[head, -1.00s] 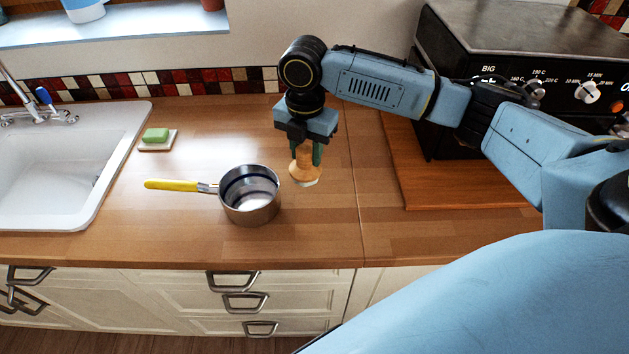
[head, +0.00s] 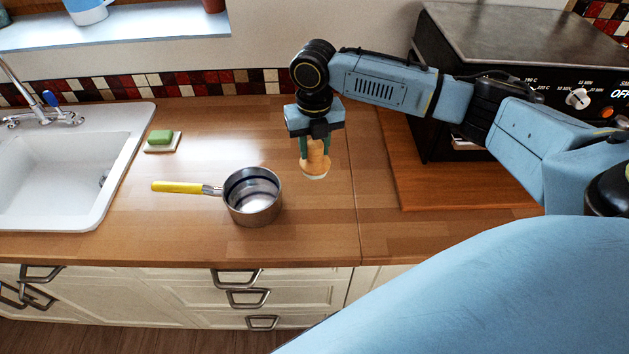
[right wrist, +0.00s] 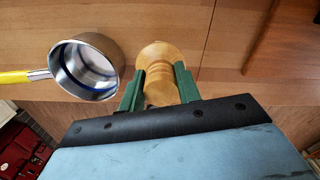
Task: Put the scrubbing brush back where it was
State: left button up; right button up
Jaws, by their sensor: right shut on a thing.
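The scrubbing brush (head: 316,161) has a round wooden body and a pale underside. My right gripper (head: 316,146) is shut on it and holds it upright, pale side down, to the right of the saucepan. In the right wrist view the brush (right wrist: 160,84) sits between the green fingers of the gripper (right wrist: 160,90). I cannot tell for sure whether its underside touches the counter. My left gripper is not in view.
A steel saucepan (head: 250,206) with a yellow handle stands left of the brush. A green soap (head: 160,136) on a dish lies near the white sink (head: 70,170). A black oven (head: 500,60) and a wooden board (head: 440,190) are on the right. The counter (head: 310,235) in front is clear.

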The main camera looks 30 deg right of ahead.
aim_at(315, 169)
notch_tip(315, 169, down, 4)
jog(key=shift+r, duration=0.2)
notch_tip(315, 169, down, 4)
jog(key=shift+f+p, duration=0.1)
jog(key=shift+p, duration=0.55)
jog(key=shift+f, duration=0.1)
jog(key=shift+f, duration=0.2)
jog(key=o, duration=0.9)
jog(key=shift+o, duration=0.2)
jog(key=shift+f, duration=0.1)
